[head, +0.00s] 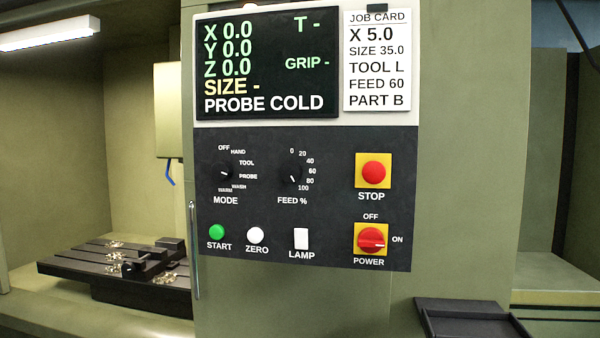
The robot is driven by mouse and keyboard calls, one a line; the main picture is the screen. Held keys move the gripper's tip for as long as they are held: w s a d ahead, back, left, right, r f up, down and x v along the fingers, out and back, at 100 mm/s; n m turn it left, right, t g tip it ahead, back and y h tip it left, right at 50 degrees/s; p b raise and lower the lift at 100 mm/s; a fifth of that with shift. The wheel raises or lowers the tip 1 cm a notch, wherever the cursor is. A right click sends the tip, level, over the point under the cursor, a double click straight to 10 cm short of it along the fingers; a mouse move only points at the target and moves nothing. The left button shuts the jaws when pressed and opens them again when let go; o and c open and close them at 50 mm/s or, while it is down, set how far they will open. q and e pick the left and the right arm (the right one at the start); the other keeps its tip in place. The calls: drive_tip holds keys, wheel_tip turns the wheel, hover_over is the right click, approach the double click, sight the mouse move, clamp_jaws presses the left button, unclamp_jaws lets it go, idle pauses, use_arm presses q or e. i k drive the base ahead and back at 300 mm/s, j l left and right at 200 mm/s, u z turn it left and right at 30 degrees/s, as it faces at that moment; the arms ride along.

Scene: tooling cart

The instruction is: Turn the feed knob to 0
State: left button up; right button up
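The feed knob (291,173) is a small black dial above the words FEED % on the dark control panel (330,220). Its scale runs clockwise from 0 at the top to 100 at the lower right. The knob's short white mark points down and to the right, towards the 100 end of the scale. The 0 label (292,151) is just above the knob. Nothing covers the knob. Neither of my grippers is in view.
The black mode knob (225,171) is left of the feed knob. The red stop button (374,173) and red power switch (371,240) are to the right. Start (216,231), zero (255,235) and lamp (301,238) controls sit below. A dark tray (470,318) is at the lower right.

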sight(291, 171)
drive_tip(key=i+l, duration=0.15)
drive_tip(key=l, duration=0.25)
drive_tip(key=i+l+u, duration=0.1)
drive_tip(key=l, duration=0.25)
drive_tip(key=i+l, duration=0.15)
drive_tip(key=l, duration=0.25)
drive_tip(key=i+l, duration=0.15)
drive_tip(key=l, duration=0.25)
drive_tip(key=i+l+u, duration=0.1)
drive_tip(key=l, duration=0.3)
